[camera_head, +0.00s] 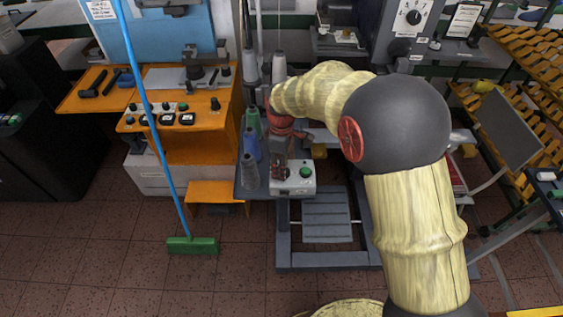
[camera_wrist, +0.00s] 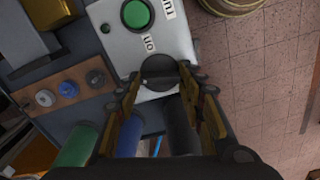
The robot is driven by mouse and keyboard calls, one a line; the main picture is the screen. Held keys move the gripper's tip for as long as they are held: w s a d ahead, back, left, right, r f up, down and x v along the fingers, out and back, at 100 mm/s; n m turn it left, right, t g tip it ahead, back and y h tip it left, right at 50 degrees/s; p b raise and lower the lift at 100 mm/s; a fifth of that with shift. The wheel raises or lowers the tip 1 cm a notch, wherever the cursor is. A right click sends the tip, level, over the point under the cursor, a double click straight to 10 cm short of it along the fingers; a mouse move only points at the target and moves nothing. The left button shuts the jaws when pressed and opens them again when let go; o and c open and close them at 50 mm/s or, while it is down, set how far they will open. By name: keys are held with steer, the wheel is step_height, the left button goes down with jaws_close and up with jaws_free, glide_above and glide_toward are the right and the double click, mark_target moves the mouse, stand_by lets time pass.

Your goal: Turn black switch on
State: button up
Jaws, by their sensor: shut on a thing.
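The black switch (camera_wrist: 158,71) is a round knob on a white control box (camera_wrist: 177,42) in the wrist view. A printed label near it seems to read "on". My gripper (camera_wrist: 163,79) has one finger on each side of the knob and is shut on it. In the head view my gripper (camera_head: 282,172) reaches down to the left part of the white control box (camera_head: 303,190), and the switch is hidden behind it. A green button (camera_wrist: 137,13) sits on the same box, apart from my fingers, and also shows in the head view (camera_head: 305,172).
Green (camera_head: 253,118) and blue (camera_head: 251,143) thread cones stand close left of my gripper. An orange bench (camera_head: 165,143) with its own buttons is farther left. A blue-handled broom (camera_head: 192,245) stands in front of it.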

steer(key=m+p, duration=0.2)
steer(key=m, duration=0.1)
steer(key=shift+r+m, duration=0.15)
steer(key=shift+m, duration=0.25)
steer(key=m+p, duration=0.2)
steer(key=m, duration=0.1)
steer(key=m+p, duration=0.2)
steer(key=m, duration=0.2)
steer(key=shift+m+p, duration=0.6)
steer(key=shift+m, duration=1.2)
steer(key=o, duration=1.1)
steer(key=shift+c, duration=0.2)
steer(key=shift+o, duration=0.6)
step_height(320, 180, up, 12)
